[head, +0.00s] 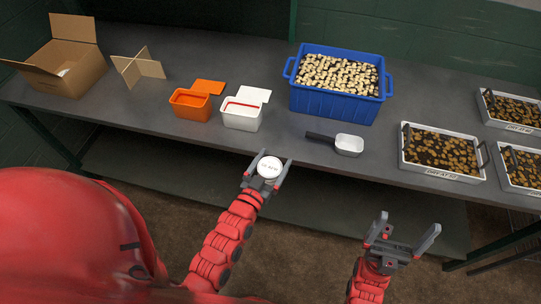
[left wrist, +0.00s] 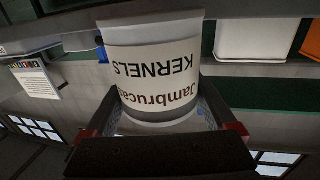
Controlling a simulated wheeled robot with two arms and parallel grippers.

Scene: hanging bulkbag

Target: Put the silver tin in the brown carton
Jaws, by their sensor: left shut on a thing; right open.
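The silver tin (head: 270,168) is between the fingers of my left gripper (head: 268,172), which is shut on it in front of the table's front edge. In the left wrist view the tin (left wrist: 155,65) shows a pale label with the words "Jambruca" and "KERNELS", upside down, between the two fingers (left wrist: 165,120). The brown carton (head: 72,68) stands open at the far left of the table, its flaps spread, with something white inside. It is well to the left of and beyond my left gripper. My right gripper (head: 402,238) is open and empty in front of the table.
The grey table (head: 240,60) also holds a cardboard divider (head: 138,68), an orange box (head: 190,104), a white box (head: 243,113), a blue crate (head: 335,100) of pale pieces, a scoop (head: 347,144) and several trays (head: 440,168) at the right. Bare tabletop lies before the divider.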

